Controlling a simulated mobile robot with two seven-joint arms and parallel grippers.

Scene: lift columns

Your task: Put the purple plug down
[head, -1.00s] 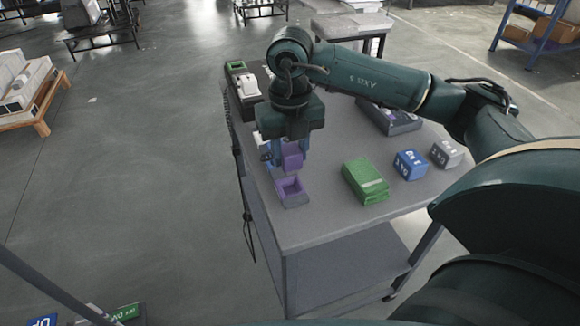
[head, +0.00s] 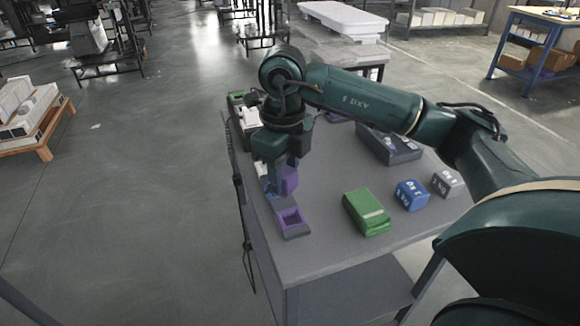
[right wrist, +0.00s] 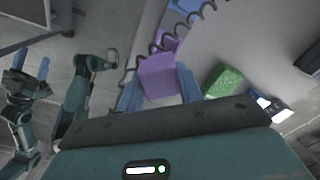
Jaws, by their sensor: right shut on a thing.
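The right wrist view shows the plug (right wrist: 158,76) between my two blue fingers (right wrist: 158,92). The socket (right wrist: 166,43) shows beyond the plug there. The plug is apart from the socket in the head view; whether it touches the tabletop I cannot tell. My left gripper (right wrist: 29,64) shows only in the right wrist view, with its blue fingers apart and empty.
On the grey table (head: 330,245) stand a green box (head: 367,212), a blue block (head: 411,195), a grey block (head: 447,183) and a dark tray (head: 396,148). A black coiled cable (right wrist: 131,63) runs along the table edge. The tabletop between socket and green box is clear.

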